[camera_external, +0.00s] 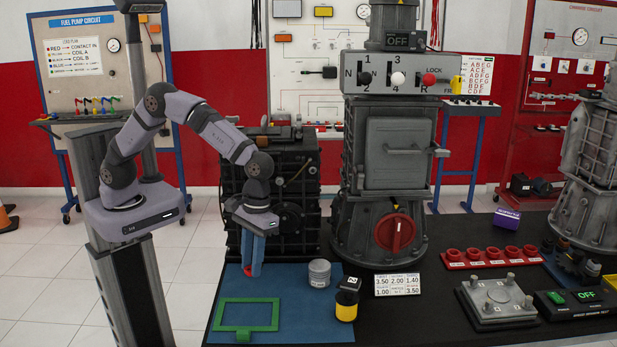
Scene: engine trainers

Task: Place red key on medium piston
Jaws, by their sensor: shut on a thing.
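My gripper (254,271) points down above the blue mat (300,325), left of the cylinders. Its jaws are shut on a narrow red piece (246,256), which looks like the red key; the blue fingers hide most of it. A short grey cylinder (319,274) stands on the mat to the right of my gripper. A yellow and black cylinder (346,308) stands nearer the front, with a black block (350,284) marked in white on top. I cannot tell which of these is the medium piston.
A green frame (245,315) lies on the mat's front left. A dark engine block (290,185) stands close behind my gripper. A grey machine (390,215) and a numbered card (397,284) are to the right. A red tray (490,257) stands farther right.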

